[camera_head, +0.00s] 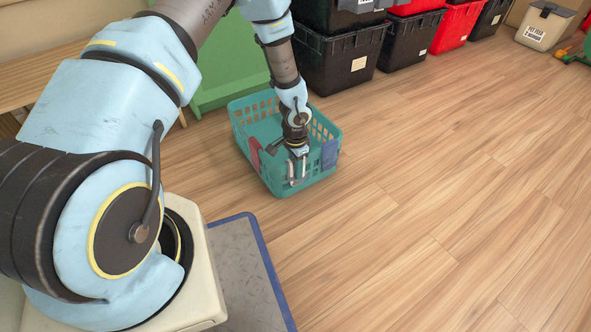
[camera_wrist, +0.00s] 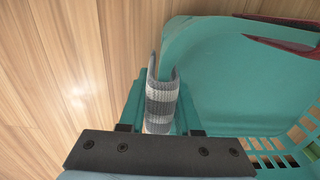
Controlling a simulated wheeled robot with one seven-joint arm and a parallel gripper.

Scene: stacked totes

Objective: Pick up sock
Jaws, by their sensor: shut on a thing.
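A grey and white striped sock (camera_wrist: 162,101) hangs folded over the near rim of a teal laundry basket, seen in the wrist view. My gripper (camera_wrist: 160,118) is shut on the sock at that rim; its fingertips are partly hidden by the sock and the rim. In the head view, my gripper (camera_head: 297,166) reaches down to the near side of the basket (camera_head: 282,187), which stands on the floor. The sock shows there only as a small pale grey patch by the fingers.
A red cloth (camera_head: 255,155) and a blue cloth (camera_head: 329,154) hang over other parts of the basket's rim. Black totes (camera_head: 335,65) and a red tote (camera_head: 458,28) stand behind. The wooden floor to the right is clear.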

